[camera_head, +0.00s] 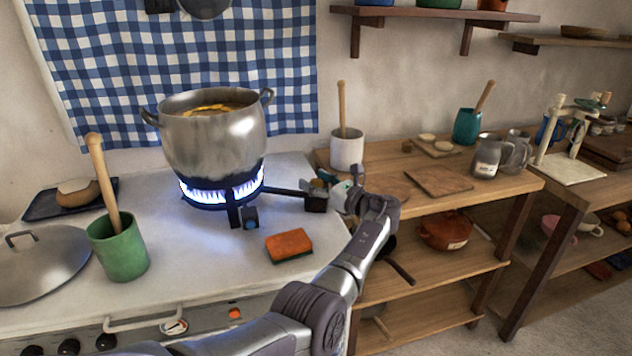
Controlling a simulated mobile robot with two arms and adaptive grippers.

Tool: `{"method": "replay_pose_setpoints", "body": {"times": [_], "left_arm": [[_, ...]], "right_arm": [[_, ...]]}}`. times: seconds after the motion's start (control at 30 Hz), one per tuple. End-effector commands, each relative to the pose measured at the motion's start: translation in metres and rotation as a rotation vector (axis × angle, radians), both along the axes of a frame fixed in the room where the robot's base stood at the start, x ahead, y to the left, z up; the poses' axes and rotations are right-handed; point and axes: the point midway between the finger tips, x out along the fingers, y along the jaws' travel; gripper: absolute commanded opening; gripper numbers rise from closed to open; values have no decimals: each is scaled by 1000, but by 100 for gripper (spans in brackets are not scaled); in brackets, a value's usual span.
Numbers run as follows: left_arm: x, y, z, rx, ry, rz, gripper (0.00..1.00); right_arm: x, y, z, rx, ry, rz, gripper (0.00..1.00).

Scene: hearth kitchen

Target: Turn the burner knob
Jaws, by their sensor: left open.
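The lit burner (200,200) stands on the white stove top, with blue flames under a steel pot (213,140). A dark knob-like part with a blue face (250,218) is at the burner's front. A dark arm runs right from the burner to a small block (316,203) near the stove's right edge. Black knobs (68,347) line the stove front at the lower left. My left gripper (328,187) is open beside the small block, and I cannot tell whether they touch. Its fingers are small and partly overlap the block. My right gripper is out of view.
An orange sponge (289,243) lies in front of the burner. A green cup (118,245) with a wooden handle and a steel lid (40,262) are at the left. A white crock (346,150) stands on the wooden shelf unit behind my gripper.

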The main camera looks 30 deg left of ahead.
Motion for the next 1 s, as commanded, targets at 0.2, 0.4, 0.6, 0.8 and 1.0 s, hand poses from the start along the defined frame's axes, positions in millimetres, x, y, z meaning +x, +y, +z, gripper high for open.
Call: {"method": "replay_pose_setpoints", "body": {"times": [0.2, 0.4, 0.6, 0.8, 1.0], "left_arm": [[-4, -26, -1, 0, -2, -3, 61], [-12, -68, -1, -1, 0, -3, 61], [-18, -102, 0, 0, 0, -2, 61], [-21, -117, 0, 0, 0, 0, 61], [-21, -118, 0, 0, 0, 0, 61]], "right_arm": [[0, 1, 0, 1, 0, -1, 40], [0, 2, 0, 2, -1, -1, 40], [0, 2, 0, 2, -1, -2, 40], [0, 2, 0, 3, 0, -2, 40], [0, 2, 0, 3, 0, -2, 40]]}}
